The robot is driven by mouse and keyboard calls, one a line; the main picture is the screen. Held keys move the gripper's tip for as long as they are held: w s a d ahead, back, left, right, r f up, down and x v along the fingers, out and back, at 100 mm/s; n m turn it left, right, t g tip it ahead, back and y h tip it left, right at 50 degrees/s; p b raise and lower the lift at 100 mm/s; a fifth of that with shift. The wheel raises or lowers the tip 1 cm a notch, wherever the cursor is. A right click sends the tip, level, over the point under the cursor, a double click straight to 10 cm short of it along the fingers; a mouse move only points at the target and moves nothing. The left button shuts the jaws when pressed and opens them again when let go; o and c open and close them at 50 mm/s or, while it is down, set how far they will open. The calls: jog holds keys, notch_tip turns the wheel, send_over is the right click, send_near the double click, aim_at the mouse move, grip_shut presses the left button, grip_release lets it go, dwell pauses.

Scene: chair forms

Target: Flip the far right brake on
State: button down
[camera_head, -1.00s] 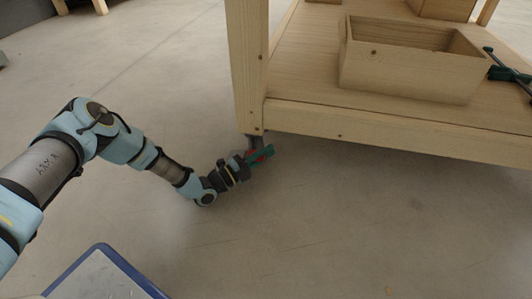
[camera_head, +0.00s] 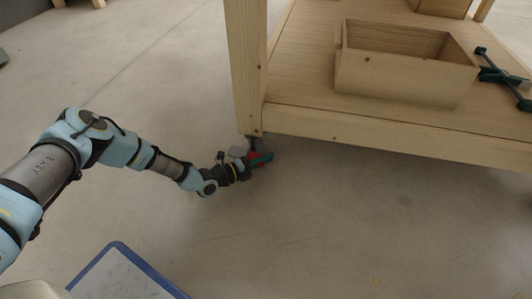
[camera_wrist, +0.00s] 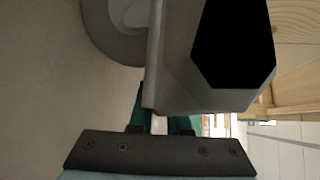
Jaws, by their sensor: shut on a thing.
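The caster wheel with its brake sits at the foot of the near table leg (camera_head: 250,75). In the wrist view the grey wheel (camera_wrist: 120,35) and its pale metal bracket (camera_wrist: 185,85) fill the upper middle. My gripper (camera_head: 260,159), with green fingers, is low by the floor at this caster. The bracket hides most of the fingertips, and the brake's exact position cannot be told.
The wooden table's lower shelf (camera_head: 300,85) holds an open wooden box (camera_head: 400,80) and a green and black clamp (camera_head: 502,78). A blue-rimmed tray (camera_head: 120,262) is at the bottom left. The grey floor (camera_head: 330,220) in front of the table is clear.

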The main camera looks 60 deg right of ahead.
jog(key=shift+f, duration=0.2)
dwell(0.3)
jog(key=c, duration=0.9)
grip_release()
jog(key=p+v, duration=0.4)
jog(key=v, duration=0.6)
jog(key=shift+w+a+r+p, duration=0.1)
jog(key=shift+a+r+p, duration=0.15)
jog(key=shift+a+p, duration=0.1)
